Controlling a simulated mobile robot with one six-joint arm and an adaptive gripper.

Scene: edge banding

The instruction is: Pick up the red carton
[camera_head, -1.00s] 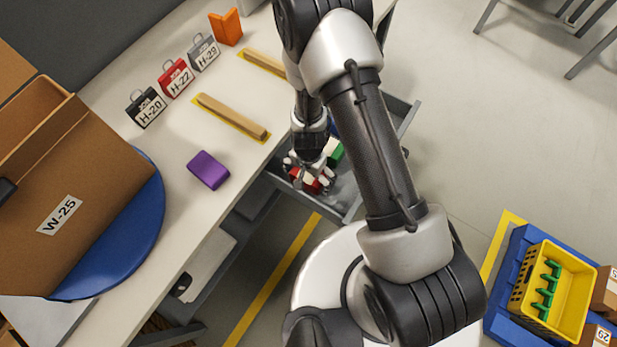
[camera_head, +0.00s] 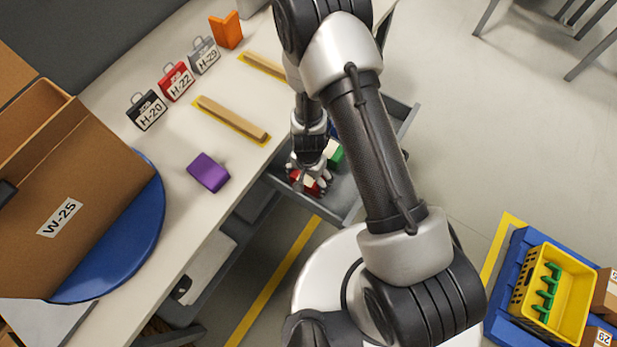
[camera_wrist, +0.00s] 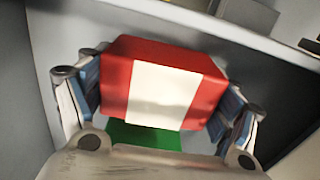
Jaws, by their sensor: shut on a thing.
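The red carton (camera_wrist: 205,98), red with a white band, sits between the blue-padded fingers of my gripper (camera_wrist: 165,95) in the wrist view. The fingers press on its two ends. In the head view the red carton (camera_head: 297,186) shows in part below my gripper (camera_head: 308,180), inside the open drawer (camera_head: 350,205). A green and white thing (camera_head: 335,153) lies beside it in the drawer, and its green part (camera_wrist: 145,136) shows below the carton in the wrist view. My arm hides part of the drawer.
The worktop (camera_head: 150,190) left of the drawer holds a purple block (camera_head: 208,172), wooden strips (camera_head: 232,119), small tagged cases (camera_head: 176,81) and a large cardboard box (camera_head: 90,180) on a blue disc. A yellow crate (camera_head: 565,290) stands at lower right. The drawer walls surround my gripper closely.

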